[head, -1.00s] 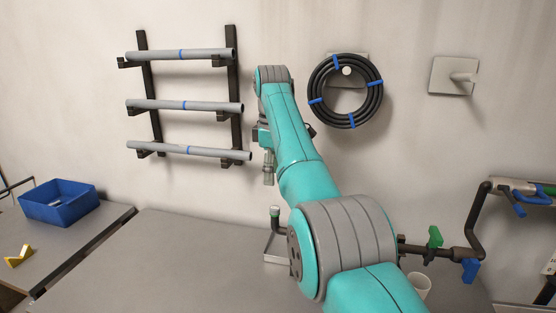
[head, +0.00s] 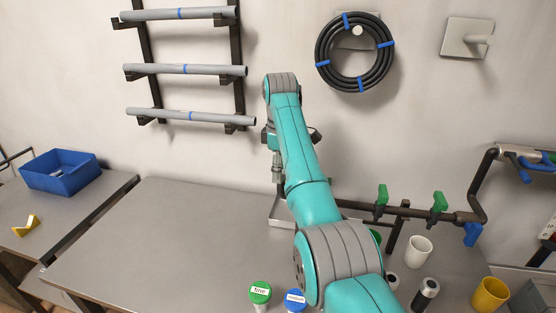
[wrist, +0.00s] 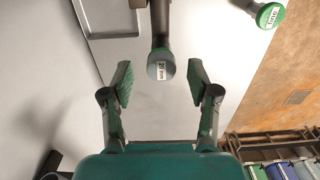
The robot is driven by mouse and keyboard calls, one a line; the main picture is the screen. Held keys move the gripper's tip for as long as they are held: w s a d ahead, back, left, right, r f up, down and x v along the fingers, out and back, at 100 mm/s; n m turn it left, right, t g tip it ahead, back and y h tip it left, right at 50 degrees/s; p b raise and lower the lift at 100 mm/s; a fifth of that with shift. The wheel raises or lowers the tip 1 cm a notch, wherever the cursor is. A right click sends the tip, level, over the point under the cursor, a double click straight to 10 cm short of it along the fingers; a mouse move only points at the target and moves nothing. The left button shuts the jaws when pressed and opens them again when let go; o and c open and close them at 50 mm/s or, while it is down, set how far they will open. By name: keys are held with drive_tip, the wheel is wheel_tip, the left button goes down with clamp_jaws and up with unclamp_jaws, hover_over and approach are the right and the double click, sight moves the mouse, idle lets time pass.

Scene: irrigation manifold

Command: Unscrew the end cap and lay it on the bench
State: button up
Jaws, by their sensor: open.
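In the wrist view, a dark pipe comes down from the top edge and ends in a round cap (wrist: 161,69) with a greyish face, a green rim and a small white label. My gripper (wrist: 160,82) is open, with one finger on each side of the cap and a clear gap to both. Nothing is held. My gripper and arm hide the cap there.
A dark pipe with green valve handles (head: 438,203) runs along the back right. A white cup (head: 419,251), a yellow cup (head: 490,294) and green-lidded (head: 260,291) and blue-lidded (head: 294,299) jars stand at the front and right. The left of the bench is clear.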

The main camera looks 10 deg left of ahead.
drive_tip(key=shift+f, duration=0.1)
clamp_jaws()
drive_tip(key=c, duration=0.8)
unclamp_jaws()
clamp_jaws()
drive_tip(key=n, duration=0.4)
drive_tip(key=shift+d, duration=0.15)
drive_tip(key=shift+w+n, duration=0.1)
drive_tip(key=shift+n, duration=0.2)
drive_tip(key=n, duration=0.4)
drive_tip(key=shift+w+d+n, duration=0.1)
drive_tip(key=shift+d+n, duration=0.15)
drive_tip(key=shift+n, duration=0.05)
